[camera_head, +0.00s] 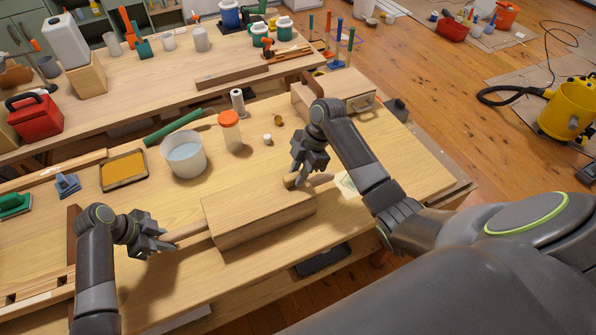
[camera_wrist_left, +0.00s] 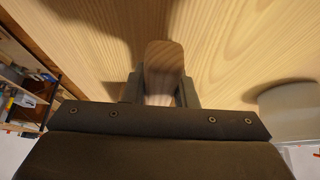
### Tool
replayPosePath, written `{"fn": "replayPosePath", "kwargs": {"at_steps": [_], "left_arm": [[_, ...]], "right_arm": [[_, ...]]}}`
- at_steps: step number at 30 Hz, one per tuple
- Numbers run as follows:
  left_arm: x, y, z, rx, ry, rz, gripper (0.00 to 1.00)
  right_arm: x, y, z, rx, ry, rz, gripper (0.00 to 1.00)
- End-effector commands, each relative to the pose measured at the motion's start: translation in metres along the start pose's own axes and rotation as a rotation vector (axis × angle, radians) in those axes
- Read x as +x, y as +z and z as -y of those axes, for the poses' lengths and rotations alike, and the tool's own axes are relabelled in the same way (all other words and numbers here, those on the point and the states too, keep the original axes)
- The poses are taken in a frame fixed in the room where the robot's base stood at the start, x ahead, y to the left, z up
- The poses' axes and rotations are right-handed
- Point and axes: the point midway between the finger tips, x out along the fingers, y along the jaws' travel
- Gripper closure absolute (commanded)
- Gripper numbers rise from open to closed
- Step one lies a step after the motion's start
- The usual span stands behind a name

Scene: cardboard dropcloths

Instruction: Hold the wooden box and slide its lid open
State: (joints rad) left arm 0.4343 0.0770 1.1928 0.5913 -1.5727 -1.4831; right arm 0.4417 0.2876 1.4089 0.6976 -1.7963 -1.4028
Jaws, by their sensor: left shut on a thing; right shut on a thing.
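The wooden box (camera_head: 262,230) lies lengthwise near the front of the light wooden bench, its flat top facing up. A pale wooden handle (camera_head: 189,230) sticks out beyond its left end. My left gripper (camera_head: 160,240) is shut on this handle; the left wrist view shows a rounded wooden piece (camera_wrist_left: 164,62) between the fingers. At the box's right end, my right gripper (camera_head: 300,178) is shut on a small wooden piece, partly hidden by its fingers. Whether that piece belongs to the lid, and whether a gap shows under the lid, I cannot tell.
Behind the box stand a white tub (camera_head: 184,158), an orange-lidded jar (camera_head: 229,136) and a small white pot (camera_head: 267,139). A yellow-filled tray (camera_head: 123,171) and a blue tool (camera_head: 67,187) lie at left. Bare bench (camera_head: 425,165) shows at far right.

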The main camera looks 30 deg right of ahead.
Motion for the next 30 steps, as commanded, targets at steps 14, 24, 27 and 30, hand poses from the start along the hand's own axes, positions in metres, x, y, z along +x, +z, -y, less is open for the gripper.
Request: {"fn": "replayPosePath", "kwargs": {"at_steps": [14, 24, 27, 30], "left_arm": [[0.000, 0.001, 0.000, -0.002, -0.001, 0.001, 0.95], [0.000, 0.001, 0.000, -0.002, -0.001, 0.001, 0.95], [0.000, 0.001, 0.000, -0.002, -0.001, 0.002, 0.95], [0.000, 0.001, 0.000, -0.002, -0.001, 0.002, 0.95]], "right_arm": [[-0.007, 0.018, 0.000, 0.000, -0.001, 0.001, 1.00], [-0.013, 0.030, 0.000, 0.001, 0.000, 0.002, 1.00], [-0.014, 0.034, 0.000, 0.001, 0.000, 0.002, 1.00], [-0.016, 0.038, 0.000, 0.001, 0.000, 0.003, 1.00]]}}
